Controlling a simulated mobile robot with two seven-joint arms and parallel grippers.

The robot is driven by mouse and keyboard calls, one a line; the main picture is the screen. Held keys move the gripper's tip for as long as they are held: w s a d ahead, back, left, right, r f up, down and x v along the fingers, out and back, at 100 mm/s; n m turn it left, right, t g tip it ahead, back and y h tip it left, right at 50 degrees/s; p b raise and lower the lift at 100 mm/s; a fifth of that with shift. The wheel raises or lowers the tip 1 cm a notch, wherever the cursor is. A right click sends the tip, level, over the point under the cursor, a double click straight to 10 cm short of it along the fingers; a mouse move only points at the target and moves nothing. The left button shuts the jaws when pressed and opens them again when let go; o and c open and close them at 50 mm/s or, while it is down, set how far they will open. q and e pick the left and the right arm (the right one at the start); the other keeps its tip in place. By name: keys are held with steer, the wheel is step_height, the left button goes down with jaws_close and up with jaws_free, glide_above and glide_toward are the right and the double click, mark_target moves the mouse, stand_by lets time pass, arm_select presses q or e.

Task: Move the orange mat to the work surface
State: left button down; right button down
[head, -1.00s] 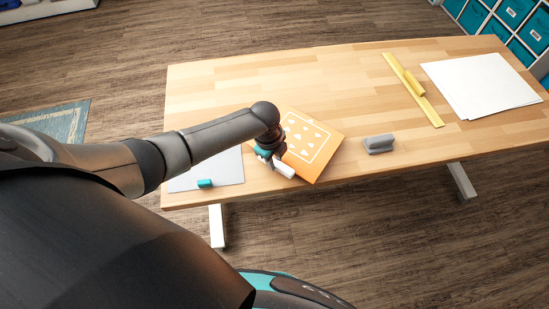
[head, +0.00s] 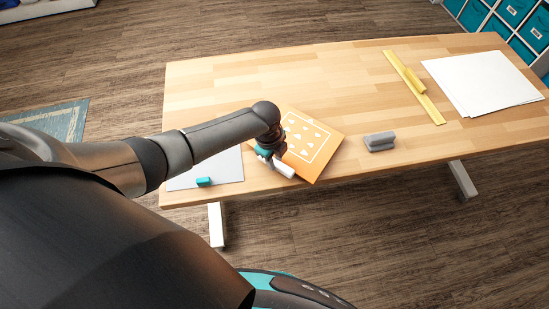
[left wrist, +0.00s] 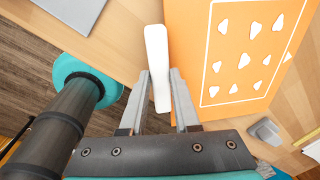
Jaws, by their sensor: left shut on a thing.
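The orange mat (head: 312,146) has white shapes inside a white outline. It is over the front middle of the wooden table (head: 235,82), slightly turned; I cannot tell if it touches the top. A white bar (left wrist: 156,60) runs along its left edge in the left wrist view. My left gripper (head: 270,158) is shut on this white bar, with one finger on each side in the left wrist view (left wrist: 159,84). My arm hides the mat's left part in the head view. My right gripper is not in view.
A yellow ruler (head: 430,105) and white sheets (head: 478,82) lie farther right. The back middle of the table is clear.

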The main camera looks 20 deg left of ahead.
arm_select(q)
steer(key=shift+f+b, duration=0.55)
steer(key=shift+f, duration=0.25)
stand_by(0.4)
jaws_free()
stand_by(0.6)
stand_by(0.4)
steer(key=shift+s+a+r+p, duration=0.15)
steer(key=shift+r+p, duration=2.15)
steer(key=shift+p, duration=0.05)
steer(key=shift+s+a+r+p, duration=0.15)
steer(key=shift+r+p, duration=2.1)
steer(key=shift+p, duration=0.05)
